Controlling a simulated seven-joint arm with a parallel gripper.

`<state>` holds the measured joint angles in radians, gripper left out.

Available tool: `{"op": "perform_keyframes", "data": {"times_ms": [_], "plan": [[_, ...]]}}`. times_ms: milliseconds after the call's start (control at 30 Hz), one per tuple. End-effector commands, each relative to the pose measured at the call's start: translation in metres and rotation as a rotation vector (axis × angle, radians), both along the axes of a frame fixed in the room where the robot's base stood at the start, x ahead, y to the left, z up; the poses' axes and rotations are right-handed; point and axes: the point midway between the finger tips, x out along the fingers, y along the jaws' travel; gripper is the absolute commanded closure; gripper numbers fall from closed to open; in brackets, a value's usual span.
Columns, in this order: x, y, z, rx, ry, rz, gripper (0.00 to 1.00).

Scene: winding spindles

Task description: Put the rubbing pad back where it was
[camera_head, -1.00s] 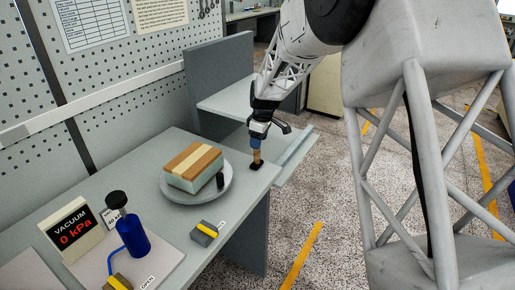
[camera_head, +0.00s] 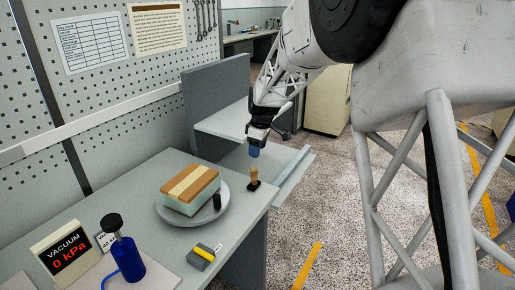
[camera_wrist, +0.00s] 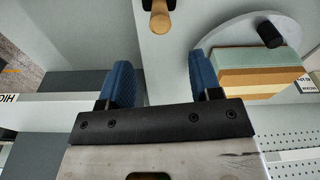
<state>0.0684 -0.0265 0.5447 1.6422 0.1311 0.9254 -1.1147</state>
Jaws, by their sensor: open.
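The rubbing pad (camera_head: 254,180) looks like a wooden peg handle on a dark square base. It stands upright on the table near its right edge, right of the round plate. The wrist view shows its wooden handle (camera_wrist: 160,18) at the top, beyond the fingertips. My gripper (camera_head: 254,152) is above the pad and apart from it. In the wrist view its blue fingers (camera_wrist: 160,75) are wide apart with nothing between them. Any mark under the pad is hidden.
A round grey plate (camera_head: 164,214) holds a striped wood and green block (camera_head: 190,187) and a small black cylinder (camera_head: 217,201). A grey block with a yellow stripe (camera_head: 201,257), a blue bottle (camera_head: 126,258) and a vacuum display (camera_head: 66,254) stand nearer. A grey shelf unit (camera_head: 215,95) stands behind.

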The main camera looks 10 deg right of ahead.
Motion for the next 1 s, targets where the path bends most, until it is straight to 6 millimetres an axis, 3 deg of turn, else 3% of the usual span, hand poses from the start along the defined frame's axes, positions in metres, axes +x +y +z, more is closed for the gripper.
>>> {"op": "perform_keyframes", "data": {"times_ms": [267, 467, 667, 1000], "plan": [[-0.004, 0.001, 0.003, -0.001, -0.001, -0.008, 0.42], [-0.029, 0.004, 0.023, -0.003, -0.007, -0.063, 0.42], [-0.08, 0.01, 0.055, -0.006, -0.016, -0.177, 0.42], [-0.193, 0.02, 0.1, -0.005, -0.038, -0.416, 0.42]]}}
